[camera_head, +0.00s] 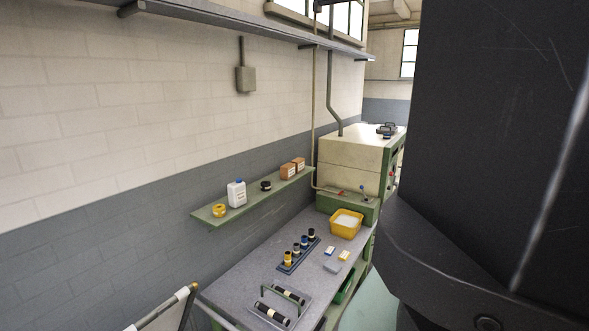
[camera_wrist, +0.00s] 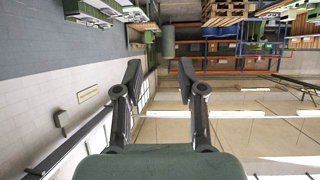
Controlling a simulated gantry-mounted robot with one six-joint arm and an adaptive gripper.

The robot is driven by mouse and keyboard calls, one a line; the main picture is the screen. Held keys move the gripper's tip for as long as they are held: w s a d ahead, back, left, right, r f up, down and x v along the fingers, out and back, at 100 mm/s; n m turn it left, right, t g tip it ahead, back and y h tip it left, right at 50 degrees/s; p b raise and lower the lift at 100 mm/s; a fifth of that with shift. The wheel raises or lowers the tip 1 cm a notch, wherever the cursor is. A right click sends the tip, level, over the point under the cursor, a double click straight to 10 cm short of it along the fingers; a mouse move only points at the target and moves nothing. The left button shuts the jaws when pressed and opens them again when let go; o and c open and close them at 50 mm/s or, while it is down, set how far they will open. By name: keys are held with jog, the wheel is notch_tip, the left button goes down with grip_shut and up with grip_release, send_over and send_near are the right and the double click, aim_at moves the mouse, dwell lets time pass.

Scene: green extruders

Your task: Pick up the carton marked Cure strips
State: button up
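Two small cartons lie on the workbench in the head view: a blue-and-white carton (camera_head: 329,250) and a yellow-and-white carton (camera_head: 344,255). Two brown cartons with pale labels, one (camera_head: 289,172) in front of the other (camera_head: 299,164), stand at the far end of the wall shelf. All their labels are too small to read, so I cannot tell which is marked Cure strips. My gripper (camera_wrist: 160,72) shows in the wrist view with its two fingers spread and nothing between them. It is far from the cartons.
A white bottle (camera_head: 236,193) and yellow roll (camera_head: 219,210) sit on the green shelf (camera_head: 205,217). A cream machine (camera_head: 350,160) stands behind.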

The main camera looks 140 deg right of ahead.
dwell(0.4)
jog(key=o, duration=1)
jog(key=shift+d, duration=0.1)
